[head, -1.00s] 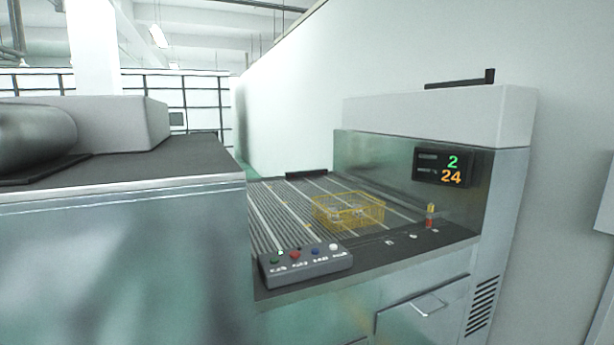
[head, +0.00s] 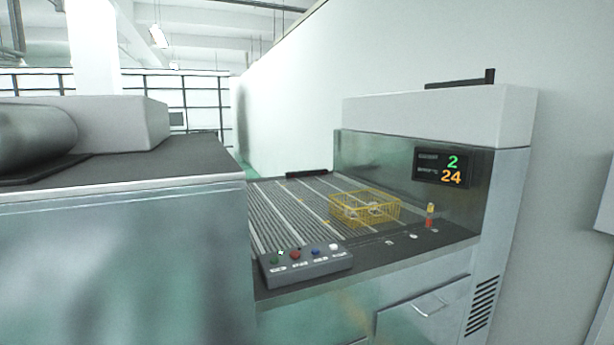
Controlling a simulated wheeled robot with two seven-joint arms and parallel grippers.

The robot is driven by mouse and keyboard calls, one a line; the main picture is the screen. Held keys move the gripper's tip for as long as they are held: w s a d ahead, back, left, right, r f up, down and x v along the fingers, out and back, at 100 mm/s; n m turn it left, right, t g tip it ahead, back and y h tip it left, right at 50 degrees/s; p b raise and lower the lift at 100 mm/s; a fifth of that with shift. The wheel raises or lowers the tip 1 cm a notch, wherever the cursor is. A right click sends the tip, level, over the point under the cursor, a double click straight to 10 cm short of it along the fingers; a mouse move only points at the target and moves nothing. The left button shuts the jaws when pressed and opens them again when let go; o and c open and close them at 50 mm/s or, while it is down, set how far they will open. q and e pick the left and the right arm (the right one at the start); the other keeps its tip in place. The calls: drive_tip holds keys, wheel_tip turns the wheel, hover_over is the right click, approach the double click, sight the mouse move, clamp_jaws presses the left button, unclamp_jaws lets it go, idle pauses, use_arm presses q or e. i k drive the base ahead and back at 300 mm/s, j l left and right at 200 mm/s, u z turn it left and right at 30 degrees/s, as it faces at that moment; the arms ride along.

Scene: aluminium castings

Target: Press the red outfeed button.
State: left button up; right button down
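The red button (head: 295,255) sits on a dark grey control box (head: 306,268) at the front left edge of the conveyor. It is between a green button (head: 275,259) on its left and a blue button (head: 315,251) on its right, with a white button (head: 334,247) at the far right. The labels below the buttons are too small to read. Neither of my grippers shows in the head view.
A yellow wire basket (head: 364,208) with small parts stands on the roller conveyor (head: 290,212). A display (head: 441,168) reads 2 and 24. A small red and yellow post (head: 430,216) stands at the front right. A metal cabinet (head: 120,250) fills the left.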

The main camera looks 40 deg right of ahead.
sight(294, 255)
drive_tip(key=z, duration=1.3)
